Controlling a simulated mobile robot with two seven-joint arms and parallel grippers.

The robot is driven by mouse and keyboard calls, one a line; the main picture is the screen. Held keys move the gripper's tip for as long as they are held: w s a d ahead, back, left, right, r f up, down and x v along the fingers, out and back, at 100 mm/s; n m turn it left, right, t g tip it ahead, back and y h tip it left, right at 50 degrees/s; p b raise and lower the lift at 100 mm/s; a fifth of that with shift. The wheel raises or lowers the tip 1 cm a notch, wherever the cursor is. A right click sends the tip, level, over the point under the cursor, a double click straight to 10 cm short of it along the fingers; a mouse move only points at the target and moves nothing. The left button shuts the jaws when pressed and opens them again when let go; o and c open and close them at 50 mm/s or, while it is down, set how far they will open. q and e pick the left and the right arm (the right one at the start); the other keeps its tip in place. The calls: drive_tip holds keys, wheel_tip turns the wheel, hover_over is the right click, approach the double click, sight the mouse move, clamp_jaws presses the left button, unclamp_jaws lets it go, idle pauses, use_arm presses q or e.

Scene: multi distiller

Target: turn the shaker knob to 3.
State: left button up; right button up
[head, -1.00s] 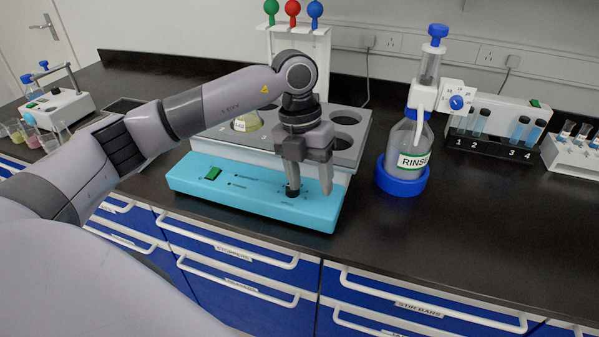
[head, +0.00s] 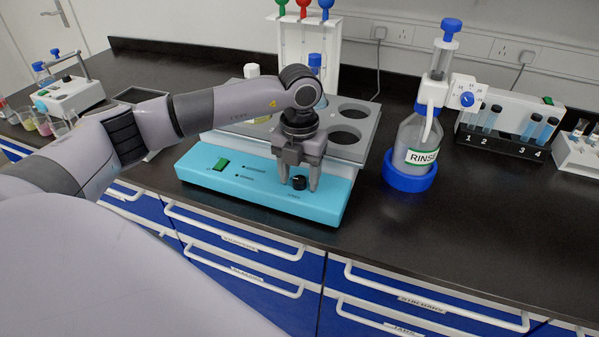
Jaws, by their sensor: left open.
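The shaker (head: 260,200) is a cyan box with a grey holed top, standing on the black bench in the head view. Its small black knob (head: 299,183) is on the front panel, right of the green switch (head: 221,164). The marks around the knob are too small to read. My left gripper (head: 299,186) is open, pointing down, with one finger on each side of the knob. I cannot tell whether the fingers touch it. My right gripper is not in view.
A RINSE bottle (head: 414,150) in a blue base stands to the right of the shaker. A white rack (head: 307,45) with coloured-top tools is behind. Vial racks (head: 504,125) stand further right. The bench front between shaker and right side is clear.

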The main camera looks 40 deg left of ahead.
use_arm(q)
drive_tip(key=shift+c, duration=0.3)
drive_tip(key=c, duration=1)
